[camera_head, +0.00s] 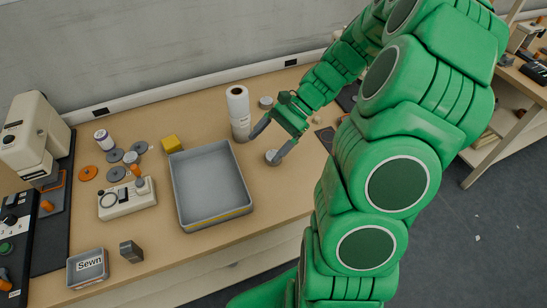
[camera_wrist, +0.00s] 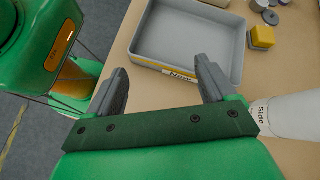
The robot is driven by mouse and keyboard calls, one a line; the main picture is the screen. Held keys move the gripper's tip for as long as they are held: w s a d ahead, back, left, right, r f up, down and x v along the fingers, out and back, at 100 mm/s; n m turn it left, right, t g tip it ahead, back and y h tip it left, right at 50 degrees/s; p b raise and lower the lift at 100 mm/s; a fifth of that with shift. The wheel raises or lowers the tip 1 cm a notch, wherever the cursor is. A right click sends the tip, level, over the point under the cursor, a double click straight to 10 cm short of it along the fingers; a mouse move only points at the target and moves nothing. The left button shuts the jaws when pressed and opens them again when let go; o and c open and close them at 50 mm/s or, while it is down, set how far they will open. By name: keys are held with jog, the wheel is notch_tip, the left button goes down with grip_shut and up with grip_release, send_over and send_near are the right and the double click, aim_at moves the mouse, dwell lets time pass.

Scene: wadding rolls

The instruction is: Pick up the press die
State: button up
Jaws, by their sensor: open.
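A small round grey metal piece (camera_head: 272,157), which looks like the press die, stands on the table right of the grey tray. My gripper (camera_head: 264,149) is above the table beside it, with one fingertip close to or overlapping the piece in the head view. I cannot tell whether they touch. In the wrist view my gripper (camera_wrist: 160,68) has its fingers wide apart with nothing between them. The round piece does not show in the wrist view.
A grey tray (camera_head: 183,205) with a yellow label strip lies just left of my gripper. White wadding rolls (camera_head: 238,105) stand behind it, close to one finger. Another small round grey piece (camera_head: 265,102) is farther back. A yellow block (camera_head: 171,143) and several grey discs lie left.

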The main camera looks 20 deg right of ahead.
jog(key=w+d+f+m+t+y, duration=0.2)
jog(key=w+d+f+m, duration=0.1)
jog(key=d+f+m, duration=0.15)
jog(key=m+t, duration=0.3)
jog(key=m, duration=0.1)
send_near(273, 155)
jog(key=shift+s+a+f+y, duration=0.25)
jog(key=shift+f+y, duration=0.15)
jog(key=shift+f, duration=0.15)
jog(key=shift+x, duration=1.4)
jog(key=shift+w+x, duration=0.2)
jog(key=shift+x, duration=1.05)
jog(key=shift+w+x, duration=0.15)
jog(key=shift+x, duration=1.1)
jog(key=c, duration=1.4)
